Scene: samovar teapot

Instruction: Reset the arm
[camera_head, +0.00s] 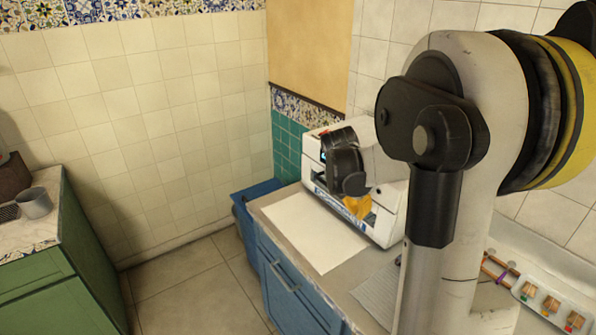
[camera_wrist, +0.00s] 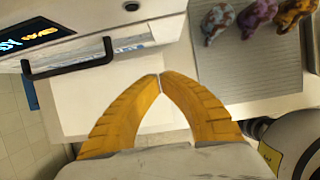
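My gripper (camera_head: 358,206) shows in the head view in front of the white machine, with its yellow fingers pointing down and my dark wrist above them. In the wrist view, the two yellow fingers of my gripper (camera_wrist: 160,76) curve inward and their tips meet. Nothing is held between them. The fingers are over the counter, near the machine's front. My arm's large white and black links fill the right of the head view and hide part of the counter.
A white machine (camera_head: 390,222) stands on the counter; its black handle (camera_wrist: 88,64) shows in the wrist view. A white sheet (camera_head: 312,232) lies clear in front. Several small figurines (camera_wrist: 258,18) sit on a grey ridged mat (camera_wrist: 245,75). A grey mug (camera_head: 34,203) stands on the green cabinet.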

